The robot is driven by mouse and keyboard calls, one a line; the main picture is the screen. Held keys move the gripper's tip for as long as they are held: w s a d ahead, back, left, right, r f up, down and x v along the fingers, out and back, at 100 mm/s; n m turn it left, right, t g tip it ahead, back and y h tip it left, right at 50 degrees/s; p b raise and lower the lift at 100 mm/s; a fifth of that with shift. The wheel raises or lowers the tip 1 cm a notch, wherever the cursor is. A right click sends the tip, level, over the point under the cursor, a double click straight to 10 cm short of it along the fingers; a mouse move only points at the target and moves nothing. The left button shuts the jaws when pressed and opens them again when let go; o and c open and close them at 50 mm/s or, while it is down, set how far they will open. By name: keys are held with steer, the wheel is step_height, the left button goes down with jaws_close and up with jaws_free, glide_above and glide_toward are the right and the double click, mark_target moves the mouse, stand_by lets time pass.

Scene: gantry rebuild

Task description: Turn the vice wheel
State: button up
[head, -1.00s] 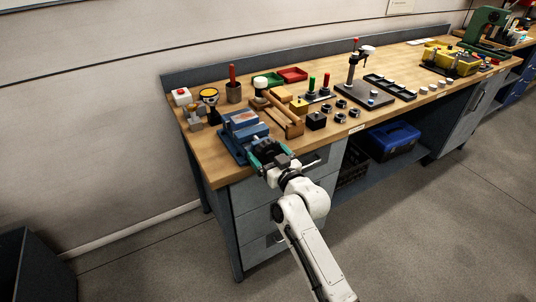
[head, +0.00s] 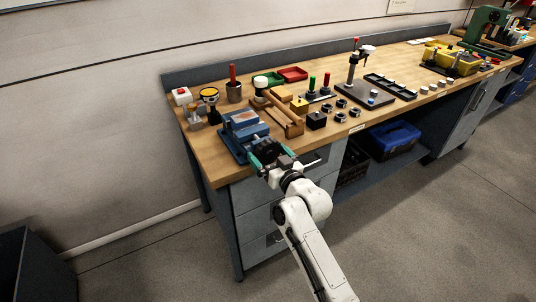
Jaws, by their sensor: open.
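The blue vice (head: 240,130) stands on the near left part of the wooden bench, by its front edge. My gripper (head: 262,153) is at the front of the vice, at the bench edge, with its fingers pointing toward the vice. It is open. Teal parts show on its fingers.
A wooden fixture (head: 284,115) stands right of the vice, with a dark block (head: 317,120) beyond it. A yellow-topped stand (head: 209,97) and a red-buttoned box (head: 182,96) stand behind left. The floor (head: 420,230) right of my arm is clear.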

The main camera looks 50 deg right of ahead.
steer(key=b+v, duration=0.1)
steer(key=v, duration=0.9)
stand_by(0.3)
steer(key=s+a+f+n+g+y, duration=0.3)
steer(key=s+a+f+g+y, duration=0.2)
steer(key=s+a+f+g, duration=0.75)
steer(key=s+g, duration=0.1)
steer(key=s, duration=0.4)
steer(key=s+a+f+g, duration=0.1)
steer(key=s+f+g, duration=0.2)
steer(key=s, duration=0.4)
steer(key=shift+a+n, duration=0.3)
steer(key=shift+a, duration=0.05)
